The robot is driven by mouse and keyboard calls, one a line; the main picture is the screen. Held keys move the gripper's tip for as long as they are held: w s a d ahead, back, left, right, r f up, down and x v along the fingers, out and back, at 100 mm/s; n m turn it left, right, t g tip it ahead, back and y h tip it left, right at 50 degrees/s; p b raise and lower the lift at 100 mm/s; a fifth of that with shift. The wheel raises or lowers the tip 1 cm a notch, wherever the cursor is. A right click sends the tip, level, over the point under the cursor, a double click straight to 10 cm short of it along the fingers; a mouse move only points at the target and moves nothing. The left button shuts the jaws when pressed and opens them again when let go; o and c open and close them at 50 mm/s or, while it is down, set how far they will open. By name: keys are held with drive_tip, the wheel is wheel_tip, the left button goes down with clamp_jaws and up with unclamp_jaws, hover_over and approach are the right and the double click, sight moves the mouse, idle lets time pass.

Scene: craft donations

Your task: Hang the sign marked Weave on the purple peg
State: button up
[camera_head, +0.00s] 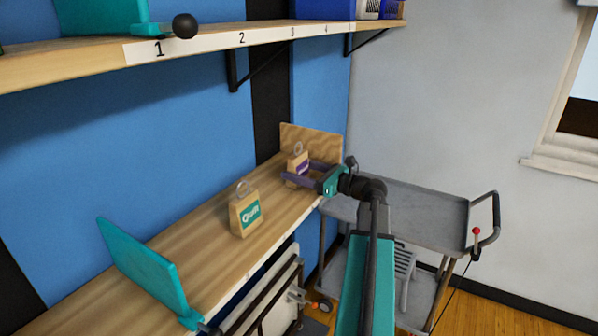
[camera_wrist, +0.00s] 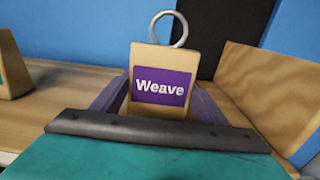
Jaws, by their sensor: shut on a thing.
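The Weave sign (camera_wrist: 161,84) is a tan block with a purple label and a metal ring on top. In the head view the Weave sign (camera_head: 298,160) is upright at the far end of the wooden counter. My gripper (camera_head: 297,180) is shut on it, with one purple finger on each side; the fingers also show in the wrist view (camera_wrist: 160,102). The sign's base is hidden by my gripper, so I cannot tell whether it touches the counter. I see no purple peg in either view.
A Quilt sign (camera_head: 246,210) stands on the counter (camera_head: 185,245), nearer than my gripper. A teal panel (camera_head: 145,268) stands at the near end and a wooden board (camera_head: 312,142) at the far end. A numbered shelf (camera_head: 215,45) hangs above. A grey cart (camera_head: 425,205) stands right.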

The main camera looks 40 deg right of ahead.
drive_tip(key=shift+r+p, duration=1.15)
drive_tip(key=shift+r, duration=0.3)
drive_tip(key=shift+s, duration=0.15)
drive_tip(key=p+v, duration=0.3)
drive_tip(key=v, duration=1.2)
drive_tip(key=shift+s+d, duration=0.2)
drive_tip(key=shift+s, duration=0.15)
drive_tip(key=shift+s, duration=0.1)
idle(0.4)
